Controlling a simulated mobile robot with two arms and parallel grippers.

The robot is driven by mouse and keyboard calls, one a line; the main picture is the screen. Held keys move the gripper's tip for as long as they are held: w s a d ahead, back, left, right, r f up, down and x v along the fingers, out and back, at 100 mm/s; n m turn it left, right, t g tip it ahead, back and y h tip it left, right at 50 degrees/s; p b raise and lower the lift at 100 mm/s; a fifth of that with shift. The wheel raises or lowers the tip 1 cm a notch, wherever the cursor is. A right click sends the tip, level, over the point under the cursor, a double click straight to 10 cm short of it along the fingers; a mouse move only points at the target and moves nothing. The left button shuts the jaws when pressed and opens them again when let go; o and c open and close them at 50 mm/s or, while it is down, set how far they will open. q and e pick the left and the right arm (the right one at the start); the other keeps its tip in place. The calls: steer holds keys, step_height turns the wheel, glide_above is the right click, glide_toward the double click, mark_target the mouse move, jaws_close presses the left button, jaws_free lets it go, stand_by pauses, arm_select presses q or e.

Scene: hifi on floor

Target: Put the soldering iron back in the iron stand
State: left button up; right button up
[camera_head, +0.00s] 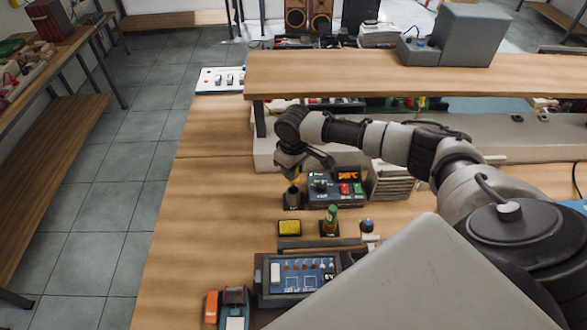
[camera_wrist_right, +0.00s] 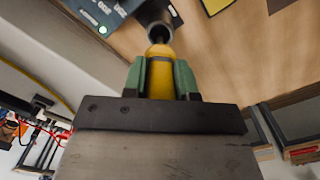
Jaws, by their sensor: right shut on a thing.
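My right gripper (camera_head: 293,172) points down at the iron stand (camera_head: 292,200), a dark holder on the workbench. In the right wrist view its green finger pads (camera_wrist_right: 161,78) are shut on the soldering iron's yellow handle (camera_wrist_right: 160,62). The iron's dark front end meets the mouth of the stand's round cup (camera_wrist_right: 158,14). The iron's tip is hidden, and I cannot tell how deep it sits. In the head view the iron is mostly hidden by the gripper. My left gripper is not in view.
The soldering station (camera_head: 336,190) with a lit display stands just right of the stand. A yellow sponge tray (camera_head: 289,228) and a green-topped item (camera_head: 331,220) are in front. A circuit board (camera_head: 300,272) lies nearer. The wooden bench (camera_head: 205,220) is clear at left; a raised shelf (camera_head: 340,75) is behind.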

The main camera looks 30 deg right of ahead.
mark_target(293, 188)
steer(key=shift+f+b, duration=0.95)
steer(key=shift+f, duration=1.6)
steer(key=o, duration=0.9)
steer(key=shift+o, duration=0.5)
steer(key=o, duration=0.5)
steer(key=shift+r, duration=0.15)
